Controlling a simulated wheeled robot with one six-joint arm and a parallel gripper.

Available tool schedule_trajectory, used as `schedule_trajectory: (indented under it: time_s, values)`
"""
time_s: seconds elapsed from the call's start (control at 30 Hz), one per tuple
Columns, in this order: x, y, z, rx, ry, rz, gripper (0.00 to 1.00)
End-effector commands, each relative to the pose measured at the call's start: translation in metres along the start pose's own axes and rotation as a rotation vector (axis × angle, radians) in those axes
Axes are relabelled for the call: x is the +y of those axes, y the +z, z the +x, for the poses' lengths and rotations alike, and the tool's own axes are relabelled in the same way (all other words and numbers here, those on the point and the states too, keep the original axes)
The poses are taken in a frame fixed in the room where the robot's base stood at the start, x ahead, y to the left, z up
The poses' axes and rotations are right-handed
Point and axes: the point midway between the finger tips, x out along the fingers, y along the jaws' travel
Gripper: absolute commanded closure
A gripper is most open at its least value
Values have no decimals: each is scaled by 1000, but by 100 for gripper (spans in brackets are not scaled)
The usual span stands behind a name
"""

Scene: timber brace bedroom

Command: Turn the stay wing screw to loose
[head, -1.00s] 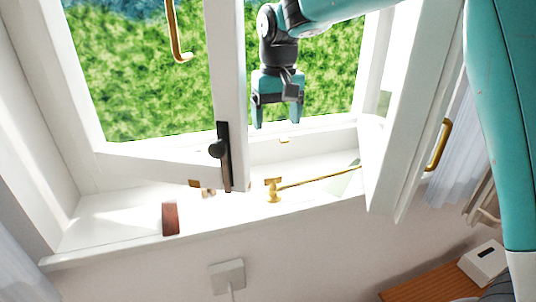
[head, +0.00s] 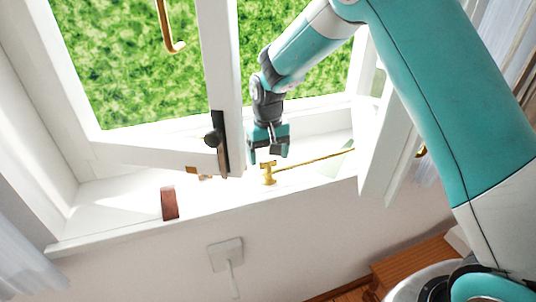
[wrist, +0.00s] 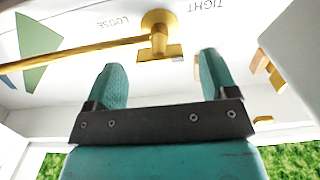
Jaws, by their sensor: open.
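The brass wing screw (head: 268,174) stands on the white window sill at the end of a thin brass stay bar (head: 315,159) that runs right to the open casement. In the wrist view the screw (wrist: 158,22) shows its round base and flat wing, with the bar going off left. The upside-down words LOOSE and TIGHT are printed on the sill on either side of it. My gripper (head: 268,156) is open and empty just above the screw. In the wrist view the fingertips (wrist: 160,62) straddle the wing's line, short of it; I see no contact.
The left casement frame (head: 222,90) with a dark latch (head: 215,138) stands close left of my gripper. A red-brown block (head: 169,204) lies on the sill at the left. A small brass-coloured piece (head: 191,170) is by the frame's lower corner. The right casement (head: 380,165) stands open.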

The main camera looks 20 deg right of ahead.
Motion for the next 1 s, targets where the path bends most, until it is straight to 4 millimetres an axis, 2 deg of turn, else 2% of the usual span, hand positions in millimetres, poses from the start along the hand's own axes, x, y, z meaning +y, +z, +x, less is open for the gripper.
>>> schedule_trajectory:
  time_s: [0.2, 0.47, 0.57, 0.7, 1.0]
  values:
    - [0, 0, 17, -1, 0, 0, 21]
    - [0, 0, 18, 0, 0, 0, 21]
    - [0, 0, 18, 0, 0, 0, 40]
    - [0, 0, 18, 0, 0, 0, 71]
    - [0, 0, 18, 1, -1, -27, 71]
